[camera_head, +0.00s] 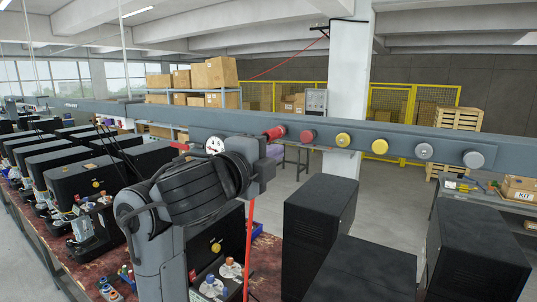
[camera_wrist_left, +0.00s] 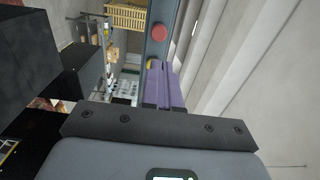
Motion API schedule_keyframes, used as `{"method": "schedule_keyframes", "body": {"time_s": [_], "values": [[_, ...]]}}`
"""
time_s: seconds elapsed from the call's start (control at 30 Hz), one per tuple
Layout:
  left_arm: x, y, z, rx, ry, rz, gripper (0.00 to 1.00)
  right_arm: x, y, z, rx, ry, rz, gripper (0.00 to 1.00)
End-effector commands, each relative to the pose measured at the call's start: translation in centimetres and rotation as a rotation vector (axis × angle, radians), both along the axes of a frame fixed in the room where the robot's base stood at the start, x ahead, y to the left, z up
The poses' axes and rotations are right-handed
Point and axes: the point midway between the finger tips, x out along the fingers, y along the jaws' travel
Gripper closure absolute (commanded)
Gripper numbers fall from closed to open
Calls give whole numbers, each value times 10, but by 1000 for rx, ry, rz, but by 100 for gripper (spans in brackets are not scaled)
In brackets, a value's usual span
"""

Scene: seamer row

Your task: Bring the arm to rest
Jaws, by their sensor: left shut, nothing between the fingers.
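My left arm rises from the bottom in the head view and bends over at a thick dark joint. My left gripper (camera_head: 275,151) is beyond its dark wrist, just below the overhead beam, and partly hidden by that wrist. In the left wrist view its two purple fingers (camera_wrist_left: 164,82) lie side by side, shut with nothing between them. I cannot tell whether the gripper touches the beam. My right gripper is in neither view.
Black machines (camera_head: 85,178) line the bench at left. Black cabinets (camera_head: 318,215) stand front right. Open floor (camera_head: 392,200) lies behind them.

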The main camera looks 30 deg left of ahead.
Motion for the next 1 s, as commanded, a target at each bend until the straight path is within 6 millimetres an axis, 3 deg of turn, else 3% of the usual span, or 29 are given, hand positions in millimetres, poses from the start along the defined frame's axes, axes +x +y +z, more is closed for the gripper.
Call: {"method": "schedule_keyframes", "body": {"time_s": [0.27, 0.37, 0.47, 0.57, 0.77, 0.87, 1.0], "values": [[-7, 1, -3, -1, 2, 2, 100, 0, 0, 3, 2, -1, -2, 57], [-4, 1, -16, 0, 24, 3, 100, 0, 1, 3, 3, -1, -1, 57], [5, 2, -45, 2, 76, 4, 100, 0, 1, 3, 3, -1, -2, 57], [16, 2, -95, 4, 161, 5, 100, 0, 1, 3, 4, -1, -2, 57], [21, -5, -237, 30, 390, 0, 100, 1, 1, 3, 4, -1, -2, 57], [8, -10, -313, 24, 509, 3, 100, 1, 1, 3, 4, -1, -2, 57], [-29, -17, -412, -16, 671, 26, 100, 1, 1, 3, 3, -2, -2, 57]]}}
